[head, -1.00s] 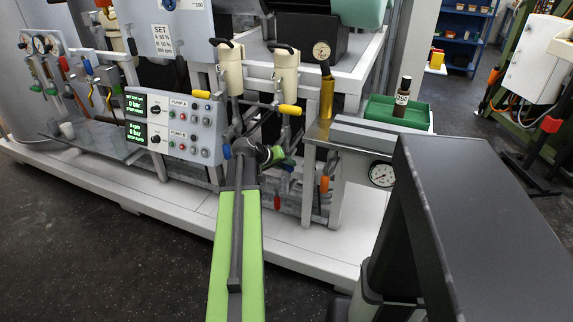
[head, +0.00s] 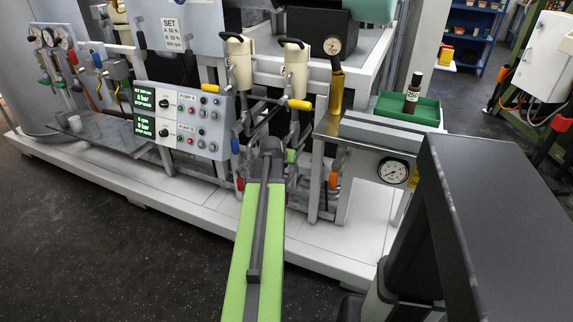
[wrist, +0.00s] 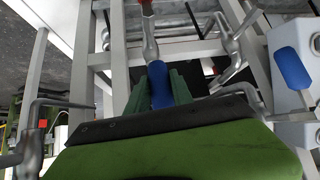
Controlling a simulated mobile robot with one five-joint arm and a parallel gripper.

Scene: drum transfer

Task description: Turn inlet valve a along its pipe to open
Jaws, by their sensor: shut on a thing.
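In the wrist view my gripper (wrist: 160,78) has its green fingers closed on either side of a blue valve handle (wrist: 160,92). A metal valve stem (wrist: 150,45) runs from this handle up the picture, towards a red handle (wrist: 147,6). I see no lettering that shows whether this is inlet valve a. In the head view my green arm reaches to the pipework below the two cream cylinders, and it hides most of the gripper and the held handle.
A second blue handle (wrist: 291,68) is at the right of the wrist view. In the head view a pump panel (head: 183,120) stands left of my arm. Yellow (head: 300,104) and orange (head: 333,180) handles and a gauge (head: 393,171) are to its right. Grey frame bars surround the gripper.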

